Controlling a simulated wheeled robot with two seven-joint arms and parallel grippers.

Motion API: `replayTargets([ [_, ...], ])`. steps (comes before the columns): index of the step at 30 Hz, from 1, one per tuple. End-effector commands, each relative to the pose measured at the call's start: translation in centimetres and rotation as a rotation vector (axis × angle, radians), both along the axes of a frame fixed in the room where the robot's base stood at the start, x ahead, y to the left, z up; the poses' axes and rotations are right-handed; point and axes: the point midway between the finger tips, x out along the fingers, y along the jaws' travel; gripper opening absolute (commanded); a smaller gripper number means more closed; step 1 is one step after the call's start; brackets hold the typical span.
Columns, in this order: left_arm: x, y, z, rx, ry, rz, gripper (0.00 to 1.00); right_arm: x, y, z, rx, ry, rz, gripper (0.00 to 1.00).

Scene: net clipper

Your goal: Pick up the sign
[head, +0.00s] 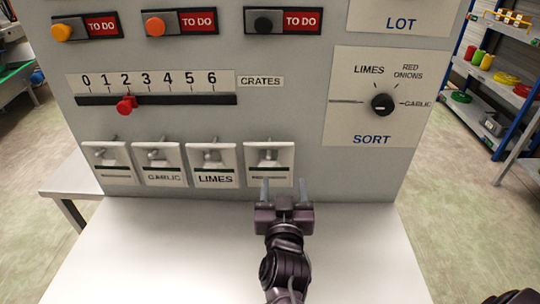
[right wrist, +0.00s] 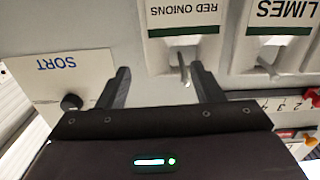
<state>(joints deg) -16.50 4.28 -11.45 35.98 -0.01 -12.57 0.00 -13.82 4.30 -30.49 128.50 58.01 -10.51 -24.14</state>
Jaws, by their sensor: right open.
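Several white sign plates hang in a row low on the grey panel. The rightmost one (head: 269,155) is directly beyond my right gripper (head: 284,184); its lettering is unclear in the head view. In the right wrist view this plate reads RED ONIONS (right wrist: 182,30), upside down, with a peg below the lettering. The LIMES sign (head: 212,166) hangs to its left, also seen in the right wrist view (right wrist: 283,14). The GARLIC sign (head: 162,165) is further left. My right gripper is open and empty, its fingers pointing at the panel.
A red slider (head: 126,105) on a CRATES scale sits above the signs. A black SORT knob (head: 382,102) is to the right. A white table top (head: 180,245) is clear below the panel. Shelves (head: 500,85) stand at far right.

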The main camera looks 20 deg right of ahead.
Motion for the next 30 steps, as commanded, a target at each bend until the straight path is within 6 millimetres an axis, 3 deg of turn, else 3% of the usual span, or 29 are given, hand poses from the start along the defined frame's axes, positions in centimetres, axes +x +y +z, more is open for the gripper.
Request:
replayTargets([
  [13,-2.8,0.9,2.0,0.012,0.041,-0.001,0.36,4.6,-2.9,1.2,-0.006,-0.001,-0.001,0.60],
  [18,-2.4,0.9,2.4,0.013,0.035,-0.002,0.36,6.3,-3.8,0.9,-0.002,0.001,0.000,0.60],
  [26,-0.6,0.7,2.5,0.008,0.008,-0.002,0.36,6.6,-3.9,0.7,0.001,0.000,0.001,0.60],
  [30,-0.7,0.5,2.5,0.007,0.010,-0.001,0.36,6.6,-3.9,0.7,0.001,0.000,0.001,0.43],
])
